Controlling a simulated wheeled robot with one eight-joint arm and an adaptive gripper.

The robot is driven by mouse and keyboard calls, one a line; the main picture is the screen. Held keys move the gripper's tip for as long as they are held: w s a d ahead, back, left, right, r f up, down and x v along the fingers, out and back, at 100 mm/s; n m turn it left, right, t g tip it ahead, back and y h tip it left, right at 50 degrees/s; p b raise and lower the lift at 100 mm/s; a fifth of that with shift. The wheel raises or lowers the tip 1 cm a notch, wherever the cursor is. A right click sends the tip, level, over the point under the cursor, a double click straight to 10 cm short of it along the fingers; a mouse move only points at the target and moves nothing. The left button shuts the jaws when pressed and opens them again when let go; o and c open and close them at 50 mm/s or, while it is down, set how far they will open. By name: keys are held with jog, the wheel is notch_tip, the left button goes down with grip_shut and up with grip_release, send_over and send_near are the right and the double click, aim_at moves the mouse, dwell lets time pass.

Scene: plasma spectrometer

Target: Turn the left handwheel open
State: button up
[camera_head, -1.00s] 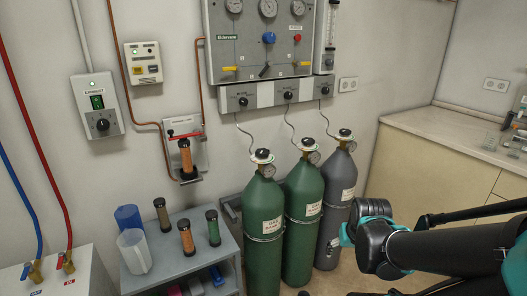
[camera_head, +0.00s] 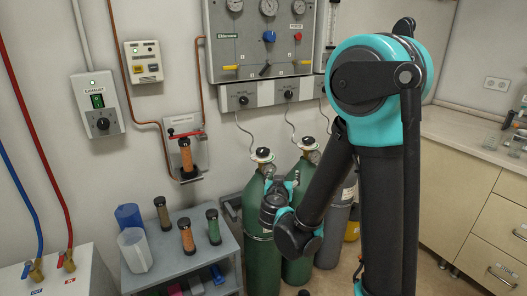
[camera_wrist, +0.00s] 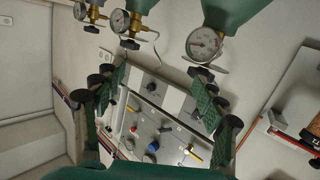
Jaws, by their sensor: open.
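Three gas cylinders stand by the wall. The left green cylinder (camera_head: 260,225) has a black handwheel (camera_head: 262,153) on its top valve, beside a round gauge. In the upside-down wrist view the nearest cylinder, at the right, appears to be this one; its dark handwheel (camera_wrist: 201,73) shows below its gauge (camera_wrist: 203,43), close to the right finger. My gripper (camera_head: 281,181) is open and empty in front of the left and middle cylinders, a little below the handwheel. Its two fingers (camera_wrist: 160,84) are wide apart in the wrist view. I cannot tell whether a finger touches the handwheel.
The middle green cylinder (camera_head: 307,172) and the grey cylinder (camera_head: 328,249) stand to the right, partly behind my arm. A gas panel (camera_head: 262,42) hangs above. A grey shelf (camera_head: 175,262) with cartridges and cups is at left, a counter (camera_head: 470,140) at right.

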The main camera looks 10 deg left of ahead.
aim_at(263, 150)
jog(key=a+r+n+t+y, duration=0.1)
jog(key=a+r+t+y, duration=0.15)
jog(key=a, duration=0.55)
jog(key=shift+g, duration=0.35)
jog(key=w, duration=1.1)
jog(key=w+a+f, duration=0.1)
jog(key=w, duration=0.4)
jog(key=shift+w, duration=0.2)
jog(key=c, duration=1.2)
